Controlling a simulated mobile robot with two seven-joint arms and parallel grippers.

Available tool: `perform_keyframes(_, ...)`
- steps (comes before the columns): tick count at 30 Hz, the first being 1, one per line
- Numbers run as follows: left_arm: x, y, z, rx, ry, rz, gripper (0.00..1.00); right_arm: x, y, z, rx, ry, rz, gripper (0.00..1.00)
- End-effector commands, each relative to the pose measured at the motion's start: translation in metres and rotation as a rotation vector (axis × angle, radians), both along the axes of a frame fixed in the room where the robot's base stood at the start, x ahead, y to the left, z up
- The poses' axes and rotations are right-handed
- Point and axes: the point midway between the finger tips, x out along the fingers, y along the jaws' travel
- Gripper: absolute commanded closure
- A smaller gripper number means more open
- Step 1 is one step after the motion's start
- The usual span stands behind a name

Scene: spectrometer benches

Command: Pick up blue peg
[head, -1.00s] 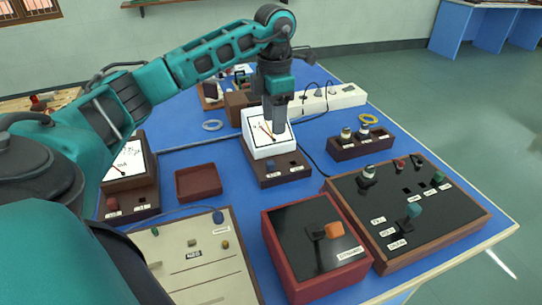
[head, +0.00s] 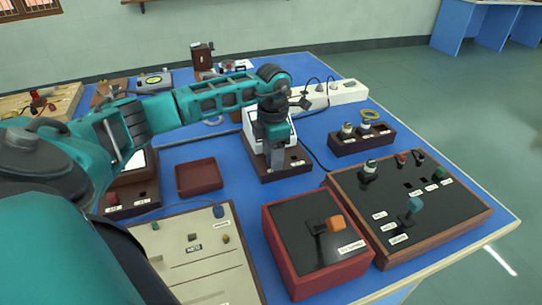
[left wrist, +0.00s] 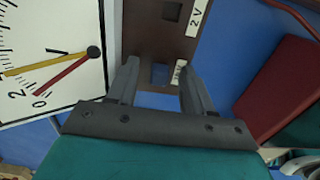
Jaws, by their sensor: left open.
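A small blue peg-like piece (head: 218,211) stands at the back right of the beige board (head: 222,262) in the head view; I cannot tell whether it is the peg named. My left gripper (head: 276,163) is well behind it, pointing down over the dark brown base (head: 296,162) of the white meter (head: 250,122). My right gripper is not in view.
A shallow red-brown tray (head: 199,190) is left of the meter. A red box (head: 318,282) with an orange-handled switch and a dark panel (head: 440,225) with a teal knob are in front. A two-post brown block (head: 362,145) is at right. Blue tabletop shows between them.

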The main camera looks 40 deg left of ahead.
Motion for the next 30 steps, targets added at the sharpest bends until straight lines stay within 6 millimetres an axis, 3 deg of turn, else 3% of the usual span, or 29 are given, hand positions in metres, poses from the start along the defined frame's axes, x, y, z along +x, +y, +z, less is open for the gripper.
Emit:
perform_keyframes(7,0.0002,-0.0001,-0.0008,0.000,0.000,0.000,0.51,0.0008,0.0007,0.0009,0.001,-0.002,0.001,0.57)
perform_keyframes(22,0.0002,-0.0001,-0.0004,0.000,-0.001,0.000,0.99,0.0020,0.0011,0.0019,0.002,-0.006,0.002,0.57)
perform_keyframes(30,0.0002,0.0000,-0.0002,0.000,-0.001,0.000,1.00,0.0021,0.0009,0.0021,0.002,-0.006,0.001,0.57)
